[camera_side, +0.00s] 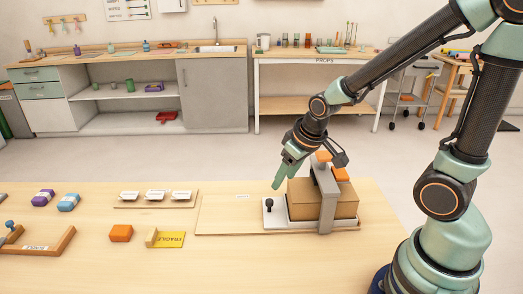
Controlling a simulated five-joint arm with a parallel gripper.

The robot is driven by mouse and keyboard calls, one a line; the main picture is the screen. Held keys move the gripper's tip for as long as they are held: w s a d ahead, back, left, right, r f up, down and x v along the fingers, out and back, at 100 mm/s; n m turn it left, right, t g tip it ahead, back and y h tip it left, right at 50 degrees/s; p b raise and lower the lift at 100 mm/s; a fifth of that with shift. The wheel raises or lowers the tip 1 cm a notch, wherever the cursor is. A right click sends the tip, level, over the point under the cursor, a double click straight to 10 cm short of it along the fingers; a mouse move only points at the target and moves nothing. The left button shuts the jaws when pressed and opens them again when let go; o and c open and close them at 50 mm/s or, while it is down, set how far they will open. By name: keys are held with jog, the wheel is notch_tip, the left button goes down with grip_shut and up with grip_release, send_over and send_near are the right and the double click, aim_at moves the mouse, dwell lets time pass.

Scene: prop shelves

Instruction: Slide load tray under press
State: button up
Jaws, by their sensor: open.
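The load tray (277,221) is a white tray with a black upright knob (269,204) at its left end. It lies on a wooden base board (225,214) on the table. A brown box (302,200) sits on the tray. The press (327,200) is a grey frame with orange parts at its top; its front post hides part of the box, which shows on both sides of it. My gripper (282,174) is open and empty, pointing down above the left end of the tray, near and above the knob. It appears apart from the knob.
An orange block (121,233) and a yellow card (170,240) with a small wooden block lie left of the base board. Further left are a purple block (43,197), a blue block (68,202) and a wooden frame (45,248). The front middle of the table is clear.

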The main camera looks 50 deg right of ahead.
jog(key=shift+v, duration=1.05)
jog(key=s+a+r+t, duration=0.1)
jog(key=s+r, duration=0.4)
jog(key=r, duration=0.5)
jog(key=shift+a, duration=0.45)
jog(key=shift+s, duration=0.1)
